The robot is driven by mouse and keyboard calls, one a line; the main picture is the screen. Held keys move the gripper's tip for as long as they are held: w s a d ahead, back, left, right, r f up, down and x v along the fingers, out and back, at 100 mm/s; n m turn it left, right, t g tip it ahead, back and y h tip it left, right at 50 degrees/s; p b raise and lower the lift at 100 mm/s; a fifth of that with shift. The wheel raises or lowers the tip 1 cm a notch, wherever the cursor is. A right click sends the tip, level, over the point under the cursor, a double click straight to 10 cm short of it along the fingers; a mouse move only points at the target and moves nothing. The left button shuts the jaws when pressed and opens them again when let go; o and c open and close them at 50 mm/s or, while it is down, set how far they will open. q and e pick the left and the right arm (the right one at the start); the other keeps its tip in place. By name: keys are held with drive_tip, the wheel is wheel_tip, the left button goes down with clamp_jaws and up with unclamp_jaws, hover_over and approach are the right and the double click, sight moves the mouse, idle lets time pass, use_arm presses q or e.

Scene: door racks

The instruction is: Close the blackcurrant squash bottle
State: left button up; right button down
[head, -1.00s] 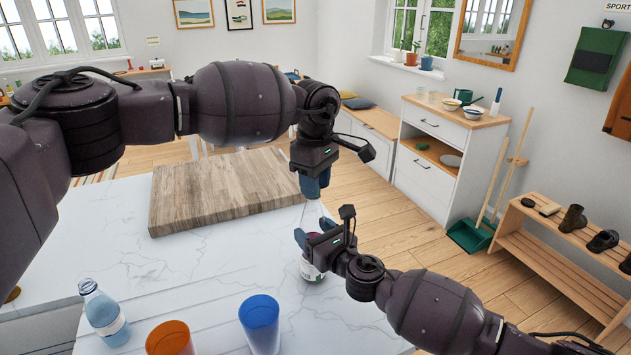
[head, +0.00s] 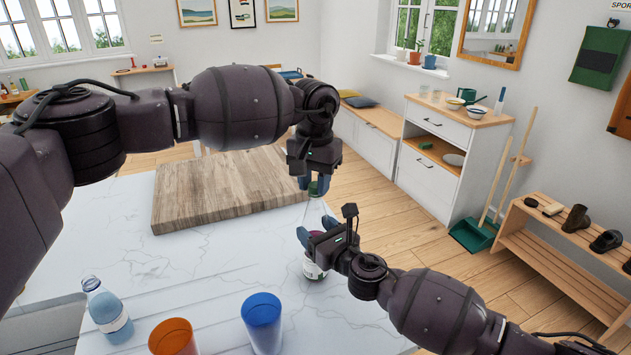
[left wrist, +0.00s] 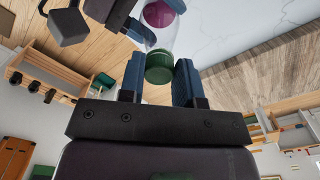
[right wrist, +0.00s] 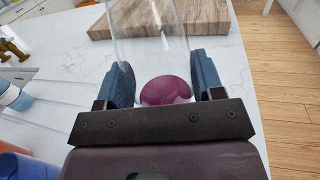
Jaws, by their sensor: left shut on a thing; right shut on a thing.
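The blackcurrant squash bottle (head: 314,216) stands upright on the white marble counter, clear above with dark purple squash low inside. My right gripper (head: 304,238) is shut on its body; the purple squash (right wrist: 166,90) shows between the fingers in the right wrist view. The green cap (head: 313,188) is at the bottle's top. My left gripper (head: 313,183) is above the bottle, pointing down, shut on the cap. In the left wrist view the cap (left wrist: 159,67) sits between the blue fingers, in line with the bottle neck. I cannot tell whether the thread is engaged.
A wooden board (head: 222,190) lies behind the bottle on the counter (head: 190,270). The counter's right edge is close to the bottle.

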use_arm(q)
drive_tip(key=shift+m, duration=0.9)
drive_tip(key=o, duration=0.9)
drive_tip(key=shift+r, duration=0.1)
drive_tip(key=shift+r, duration=2.15)
drive_tip(key=shift+c, duration=0.3)
